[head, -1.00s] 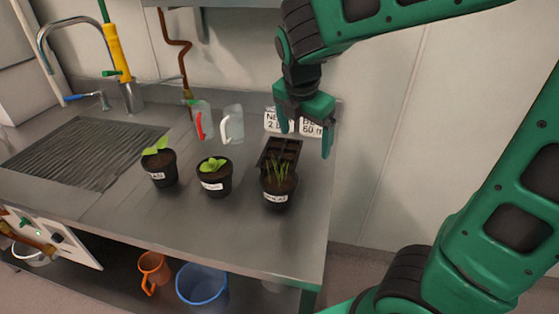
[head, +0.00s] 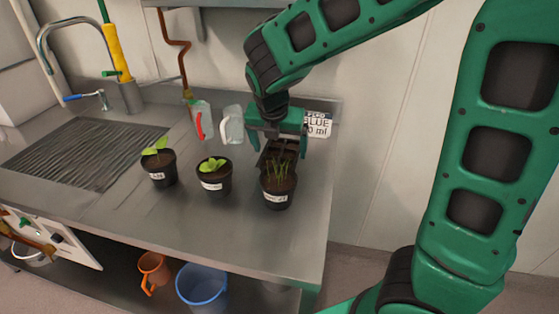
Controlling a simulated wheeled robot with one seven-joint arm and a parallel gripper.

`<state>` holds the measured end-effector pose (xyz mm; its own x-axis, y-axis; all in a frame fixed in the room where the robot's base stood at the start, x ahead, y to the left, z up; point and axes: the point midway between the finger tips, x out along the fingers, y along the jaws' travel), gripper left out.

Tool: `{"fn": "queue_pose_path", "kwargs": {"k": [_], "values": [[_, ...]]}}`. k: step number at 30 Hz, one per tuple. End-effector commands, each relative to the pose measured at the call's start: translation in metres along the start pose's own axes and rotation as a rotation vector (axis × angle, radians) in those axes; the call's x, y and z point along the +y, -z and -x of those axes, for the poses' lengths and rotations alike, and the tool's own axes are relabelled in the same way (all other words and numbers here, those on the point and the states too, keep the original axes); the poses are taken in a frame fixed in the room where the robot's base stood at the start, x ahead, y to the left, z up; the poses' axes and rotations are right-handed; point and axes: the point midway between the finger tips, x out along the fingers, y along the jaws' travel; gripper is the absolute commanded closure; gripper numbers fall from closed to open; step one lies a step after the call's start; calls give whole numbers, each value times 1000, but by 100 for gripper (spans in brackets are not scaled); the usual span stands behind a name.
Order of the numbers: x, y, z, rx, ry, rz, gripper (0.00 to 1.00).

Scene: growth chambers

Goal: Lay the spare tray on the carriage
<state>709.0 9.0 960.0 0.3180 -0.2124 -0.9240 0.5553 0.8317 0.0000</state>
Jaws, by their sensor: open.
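A dark, celled tray (head: 288,153), which looks like the spare tray, lies on the steel bench near its right end. The grassy pot in front hides part of it. My gripper (head: 279,146) is open above the tray, pointing down, with one finger towards each side. I cannot tell whether the fingers touch the tray. I cannot make out a carriage in this view.
A grassy pot (head: 277,197) stands just in front of the tray. Two leafy pots (head: 214,184) (head: 159,173) and two clear jugs (head: 232,126) (head: 201,122) stand to the left. A sign (head: 318,124) is behind. The bench front (head: 200,220) is clear.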

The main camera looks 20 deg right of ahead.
Motion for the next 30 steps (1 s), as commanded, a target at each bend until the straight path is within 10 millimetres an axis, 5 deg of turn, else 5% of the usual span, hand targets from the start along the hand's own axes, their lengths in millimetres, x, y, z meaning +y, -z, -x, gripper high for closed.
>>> {"fn": "queue_pose_path", "kwargs": {"k": [7, 17, 22, 30], "values": [[-2, 0, -34, 1, 4, 0, 9], [-1, -1, -40, 0, 0, 0, 9], [-1, -1, -40, 0, 0, 0, 47], [-1, -1, -40, 0, 0, -1, 54]]}}
